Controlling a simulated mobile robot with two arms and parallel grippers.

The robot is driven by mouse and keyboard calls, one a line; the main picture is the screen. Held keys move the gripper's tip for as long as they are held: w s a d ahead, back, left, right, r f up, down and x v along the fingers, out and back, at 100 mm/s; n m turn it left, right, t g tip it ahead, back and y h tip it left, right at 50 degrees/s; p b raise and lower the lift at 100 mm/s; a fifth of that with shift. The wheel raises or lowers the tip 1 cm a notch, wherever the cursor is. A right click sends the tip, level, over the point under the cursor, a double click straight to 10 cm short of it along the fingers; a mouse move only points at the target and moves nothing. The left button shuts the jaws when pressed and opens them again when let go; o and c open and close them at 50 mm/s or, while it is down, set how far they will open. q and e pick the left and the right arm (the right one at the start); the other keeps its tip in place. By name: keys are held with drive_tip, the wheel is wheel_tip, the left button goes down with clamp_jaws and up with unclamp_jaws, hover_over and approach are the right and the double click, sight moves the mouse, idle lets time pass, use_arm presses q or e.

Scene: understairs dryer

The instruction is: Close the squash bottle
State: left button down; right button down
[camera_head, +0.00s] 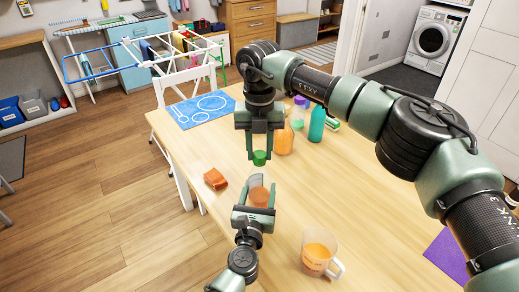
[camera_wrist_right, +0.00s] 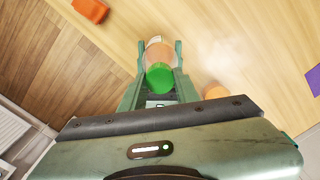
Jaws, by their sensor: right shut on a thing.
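The squash bottle (camera_head: 258,193), clear with orange liquid, stands near the table's left edge. My left gripper (camera_head: 255,198) has a finger on each side of it; I cannot tell whether both touch it. My right gripper (camera_head: 261,155) points down above the bottle and is shut on the green cap (camera_head: 260,158). In the head view the cap appears above the bottle's top. In the right wrist view the cap (camera_wrist_right: 160,78) overlaps the bottle (camera_wrist_right: 158,50), so the gap between them cannot be judged there.
An orange block-like thing (camera_head: 215,179) lies left of the bottle. An orange bottle (camera_head: 284,143) and a teal bottle (camera_head: 317,124) stand behind. A blue placemat (camera_head: 201,110) lies at the far left corner.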

drive_tip(key=m, duration=1.3)
drive_tip(key=shift+m, duration=0.3)
drive_tip(key=m, duration=0.6)
drive_tip(key=shift+m, duration=0.3)
drive_tip(key=m, duration=0.4)
drive_tip(key=c, duration=1)
unclamp_jaws()
drive_tip(key=shift+c, duration=0.2)
drive_tip(key=shift+r, duration=2.25)
